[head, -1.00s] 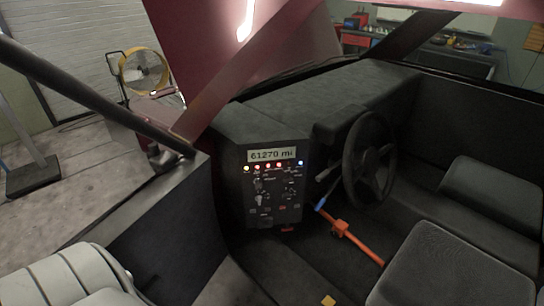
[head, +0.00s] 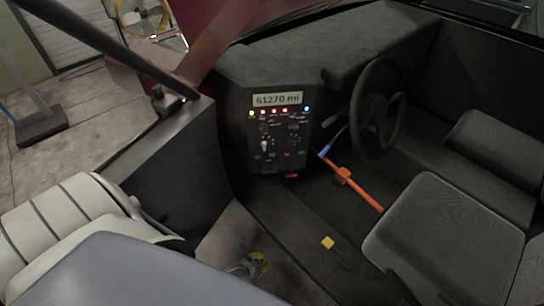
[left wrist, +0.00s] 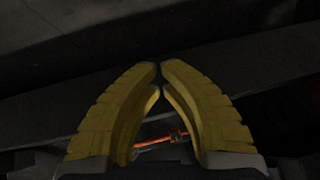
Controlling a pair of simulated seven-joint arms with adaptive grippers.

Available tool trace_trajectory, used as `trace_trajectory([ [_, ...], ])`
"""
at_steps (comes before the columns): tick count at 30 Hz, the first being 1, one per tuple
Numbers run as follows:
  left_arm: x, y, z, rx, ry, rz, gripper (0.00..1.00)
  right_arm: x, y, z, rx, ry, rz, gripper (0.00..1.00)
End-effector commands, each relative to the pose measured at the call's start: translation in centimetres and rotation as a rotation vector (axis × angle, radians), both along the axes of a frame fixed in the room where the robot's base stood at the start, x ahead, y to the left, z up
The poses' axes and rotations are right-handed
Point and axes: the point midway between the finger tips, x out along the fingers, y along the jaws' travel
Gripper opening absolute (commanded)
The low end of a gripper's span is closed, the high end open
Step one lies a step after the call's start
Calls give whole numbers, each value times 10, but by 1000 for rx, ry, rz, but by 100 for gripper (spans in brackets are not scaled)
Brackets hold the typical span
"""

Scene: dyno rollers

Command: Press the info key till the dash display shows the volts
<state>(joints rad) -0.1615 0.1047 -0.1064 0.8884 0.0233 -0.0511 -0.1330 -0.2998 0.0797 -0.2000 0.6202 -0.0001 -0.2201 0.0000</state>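The dash display (head: 277,99) is lit at the top of the dark dash panel (head: 279,140) and reads "61270 mi". Below it are a row of small lights, then switches and keys with labels too small to read. I cannot tell which one is the info key. My left gripper (head: 258,262) is low over the cab floor, below and apart from the panel. In the left wrist view its yellow fingers (left wrist: 160,66) come together at the tips with nothing held between them. My right gripper is not in view.
A steering wheel (head: 376,108) stands right of the panel. An orange bar (head: 358,188) with a blue end slants below it. A yellow block (head: 327,242) lies on the floor.

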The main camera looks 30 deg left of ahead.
Motion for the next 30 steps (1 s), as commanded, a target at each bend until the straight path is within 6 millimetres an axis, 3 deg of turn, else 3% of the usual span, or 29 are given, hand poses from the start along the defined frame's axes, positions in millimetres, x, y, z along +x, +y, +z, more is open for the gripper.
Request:
trace_trajectory([
  [3, 44, 4, 30, 8, -108, -7, 0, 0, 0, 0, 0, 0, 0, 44],
  [8, 94, 10, 74, 27, -249, -21, 0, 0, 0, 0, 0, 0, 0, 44],
  [15, 159, 20, 149, 75, -471, -39, 0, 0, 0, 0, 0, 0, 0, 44],
  [24, 213, 34, 253, 178, -750, -52, 0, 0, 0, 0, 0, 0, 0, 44],
  [30, 226, 41, 308, 263, -898, -55, 0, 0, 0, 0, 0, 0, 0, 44],
])
